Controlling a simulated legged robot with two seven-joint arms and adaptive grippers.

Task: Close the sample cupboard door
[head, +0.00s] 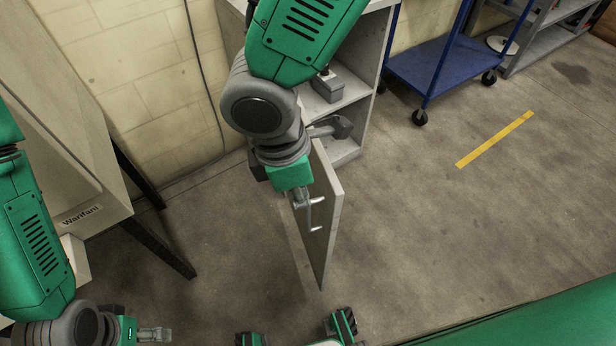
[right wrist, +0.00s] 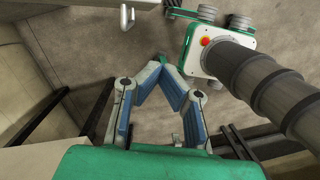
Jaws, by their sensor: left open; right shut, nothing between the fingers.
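The sample cupboard (head: 367,75) stands against the wall at top centre in the head view, with its shelves exposed. Its pale grey door (head: 328,225) stands wide open, jutting out toward me over the floor. A metal handle (head: 309,217) is on the door's left face. My right gripper (head: 298,200) is shut and empty, on the handle side of the door. In the right wrist view its fingertips (right wrist: 162,62) meet, and the handle (right wrist: 127,18) shows apart from them, up and left. My left gripper (head: 152,334) is open at the lower left, far from the door.
A grey box (head: 327,86) and a dark grey object (head: 334,127) sit on cupboard shelves, partly hidden by my right arm. A blue cart (head: 430,67) stands at the back right. The floor right of the door is clear.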

